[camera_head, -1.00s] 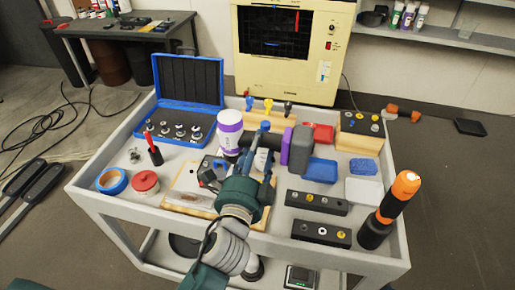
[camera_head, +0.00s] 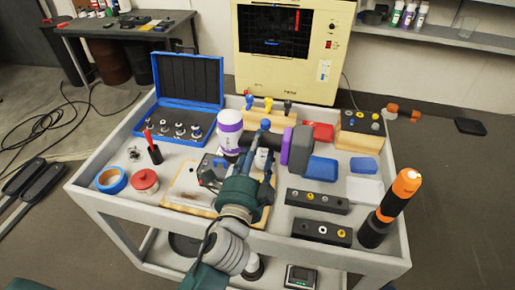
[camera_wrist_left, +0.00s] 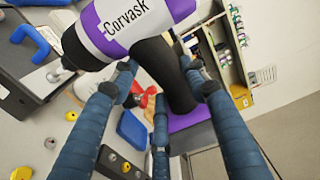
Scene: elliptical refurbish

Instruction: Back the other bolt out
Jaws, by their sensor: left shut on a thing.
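My left gripper (camera_head: 261,148) is shut around the black handle of a white and purple drill (camera_head: 229,126). In the left wrist view, the blue fingers close on the handle below the "Corvask" body (camera_wrist_left: 125,25), and the metal socket (camera_wrist_left: 58,75) points left towards a dark block (camera_wrist_left: 25,75). I cannot tell whether the socket touches anything. I cannot make out a bolt there; the drill and arm cover part of the box. My right gripper is not in view.
An open blue case (camera_head: 190,95) with sockets stands behind left. Blue tape (camera_head: 111,180), a red-lidded jar (camera_head: 145,182) and a red-handled tool in a black cup (camera_head: 154,151) stand left. Black plug blocks (camera_head: 317,201) and an orange-black torch (camera_head: 391,207) stand right on the grey cart (camera_head: 100,215).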

